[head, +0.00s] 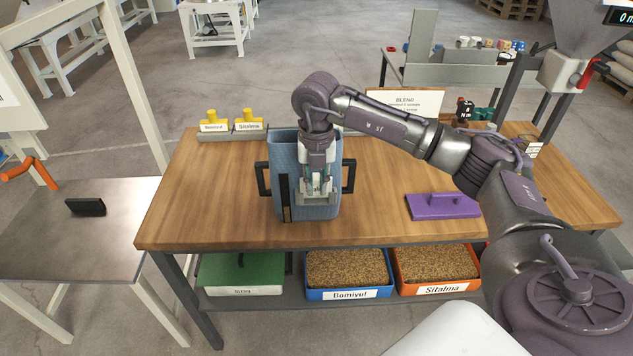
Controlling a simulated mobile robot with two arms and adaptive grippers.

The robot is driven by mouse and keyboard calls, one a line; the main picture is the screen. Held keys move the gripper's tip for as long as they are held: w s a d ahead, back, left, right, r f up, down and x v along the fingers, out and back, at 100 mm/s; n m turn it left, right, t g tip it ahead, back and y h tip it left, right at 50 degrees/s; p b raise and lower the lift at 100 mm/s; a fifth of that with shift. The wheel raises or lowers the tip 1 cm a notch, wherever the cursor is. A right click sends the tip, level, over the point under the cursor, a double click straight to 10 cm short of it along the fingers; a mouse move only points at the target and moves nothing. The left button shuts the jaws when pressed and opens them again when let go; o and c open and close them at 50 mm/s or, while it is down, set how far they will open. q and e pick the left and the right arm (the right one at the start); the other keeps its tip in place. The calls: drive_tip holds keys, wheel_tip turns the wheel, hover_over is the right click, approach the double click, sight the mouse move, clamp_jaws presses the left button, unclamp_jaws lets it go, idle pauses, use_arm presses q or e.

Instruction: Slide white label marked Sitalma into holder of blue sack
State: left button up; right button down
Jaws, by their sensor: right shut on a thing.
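The blue sack (283,150), a blue upright body with dark handles at both sides, stands on the wooden table. My right gripper (317,188) points down in front of its front face. It is shut on a small pale thing that its fingers mostly cover, so I cannot read any marking on it. The sack's label holder is not clearly visible behind the gripper. A white plate marked Sitalma (249,126) shows below a yellow knob at the back left of the table, beside a similar one marked Bomiyul (214,127). My left gripper is not in view.
A purple lid with a handle (443,206) lies right of the sack on the wooden table (205,205). On the shelf below stand a blue Bomiyul bin (314,295), an orange Sitalma bin (404,286) and a green-lidded bin (240,270). A white BLEND sign stands behind.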

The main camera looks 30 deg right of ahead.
drive_tip(key=shift+f+b, duration=0.3)
drive_tip(key=shift+f, duration=0.2)
drive_tip(key=c, duration=1)
unclamp_jaws()
drive_tip(key=shift+c, duration=0.2)
